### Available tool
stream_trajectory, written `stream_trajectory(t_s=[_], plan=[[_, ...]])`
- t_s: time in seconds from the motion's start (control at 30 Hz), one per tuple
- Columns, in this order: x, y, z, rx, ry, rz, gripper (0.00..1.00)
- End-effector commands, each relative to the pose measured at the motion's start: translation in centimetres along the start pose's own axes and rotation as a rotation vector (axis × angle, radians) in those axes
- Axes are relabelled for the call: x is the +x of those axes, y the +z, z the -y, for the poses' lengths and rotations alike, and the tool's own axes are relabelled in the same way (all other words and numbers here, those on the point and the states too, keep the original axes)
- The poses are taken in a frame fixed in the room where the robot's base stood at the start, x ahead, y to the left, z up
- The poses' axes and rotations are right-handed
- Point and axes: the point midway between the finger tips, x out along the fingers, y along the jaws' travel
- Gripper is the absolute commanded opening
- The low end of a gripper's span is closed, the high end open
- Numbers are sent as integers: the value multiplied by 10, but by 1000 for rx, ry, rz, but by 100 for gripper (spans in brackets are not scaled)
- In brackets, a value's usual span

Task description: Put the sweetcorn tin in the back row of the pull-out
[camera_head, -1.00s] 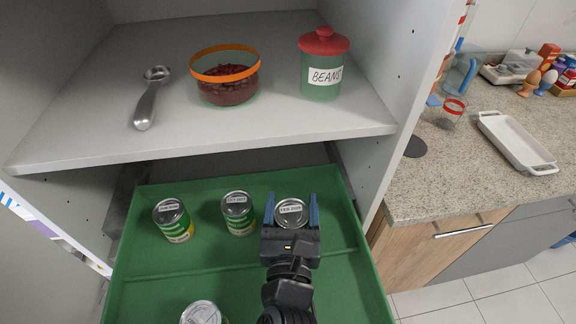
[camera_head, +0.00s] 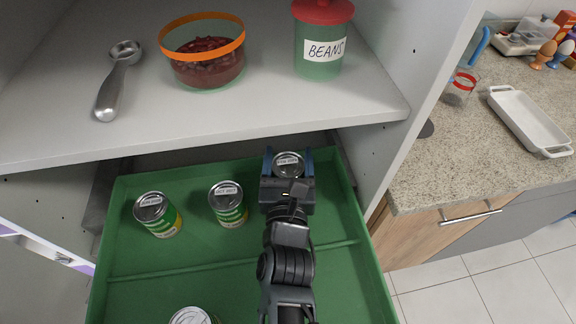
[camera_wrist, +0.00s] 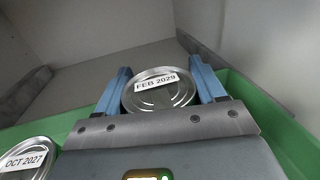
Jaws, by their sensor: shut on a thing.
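My gripper (camera_head: 288,165) is shut on a tin (camera_head: 289,160) with a silver lid, at the back right of the green pull-out (camera_head: 240,265). In the wrist view the held tin (camera_wrist: 158,88) carries a lid label reading FEB 2029, between two blue fingers. Its side is hidden. Two tins with green and yellow sides stand in the back row to the left: a middle tin (camera_head: 228,204) and a left tin (camera_head: 157,214). The middle one's lid (camera_wrist: 27,160) reads OCT 2027 in the wrist view. Another tin (camera_head: 190,316) stands in the front part, cut off by the picture edge.
A low divider (camera_head: 190,268) crosses the pull-out. The shelf (camera_head: 210,122) above holds a scoop (camera_head: 117,80), a bowl of beans (camera_head: 203,60) and a BEANS jar (camera_head: 321,42). A cabinet side wall (camera_head: 415,80) stands close on the right.

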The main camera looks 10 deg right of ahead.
Motion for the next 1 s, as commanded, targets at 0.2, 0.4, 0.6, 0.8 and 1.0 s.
stream_trajectory(t_s=[0.2, 0.4, 0.6, 0.8, 1.0], plan=[[4, -12, 1, 0, -3, 2, 29], [4, -11, 1, 0, -2, 2, 29], [4, -15, 1, 0, -2, 0, 71], [4, -15, 1, 0, -2, 0, 90], [4, -15, 1, 0, -2, 0, 95]])
